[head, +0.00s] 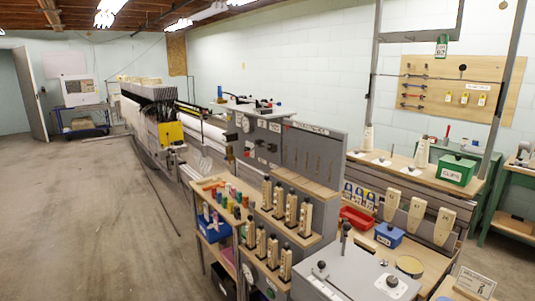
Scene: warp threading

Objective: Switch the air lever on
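I cannot tell for sure which part is the air lever. A grey upright control panel (300,150) in the middle carries small dials, dark knobs and a red knob at its left end, too small to read. A black-knobbed lever (345,230) stands upright on a grey machine top (350,272) at the bottom front. A small red upright handle (447,133) shows at the right, behind the green CLIPS box (456,170). Neither of my grippers is in view.
Tiered wooden shelves (285,235) with several pale bobbin-like pieces stand before the panel. A small rack (213,190) with colored spools is beside them. A wooden bench (420,260) with a blue box is at right. Open concrete floor (80,220) lies at left.

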